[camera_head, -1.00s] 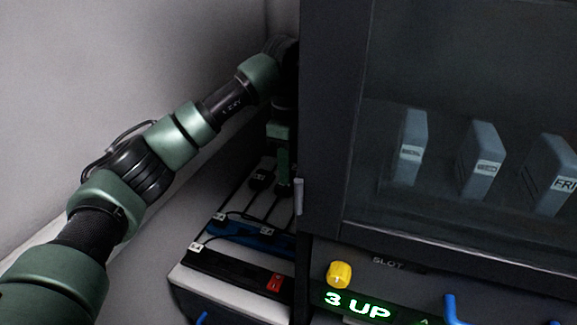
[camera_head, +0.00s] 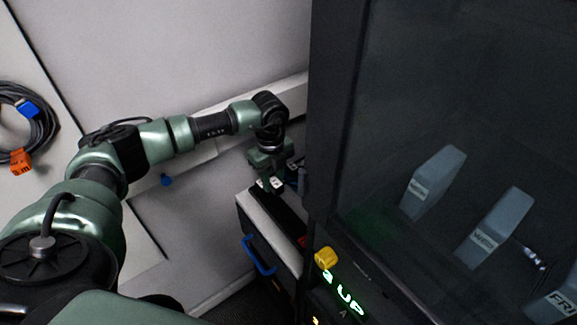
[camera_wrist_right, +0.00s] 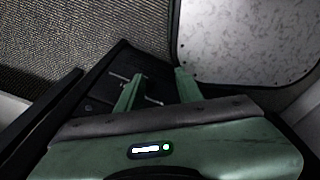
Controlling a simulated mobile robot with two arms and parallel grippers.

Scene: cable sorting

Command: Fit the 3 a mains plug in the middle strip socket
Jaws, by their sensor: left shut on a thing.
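My left gripper (camera_head: 268,178) reaches down over the far left end of the front black power strip (camera_head: 287,218), beside the dark cabinet. It is shut on a small plug with a white label (camera_head: 274,184); the label is too small to read, and the gripper hides most of the plug. I cannot tell whether the plug touches a socket. My right gripper (camera_wrist_right: 159,77) is open and empty in the right wrist view.
The dark cabinet (camera_head: 325,120) with a glass front and labelled grey boxes stands close on the right. A yellow knob (camera_head: 326,258) and a green display sit below it. A blue handle (camera_head: 258,255) juts from the strips' unit. A coiled cable (camera_head: 35,128) hangs at left.

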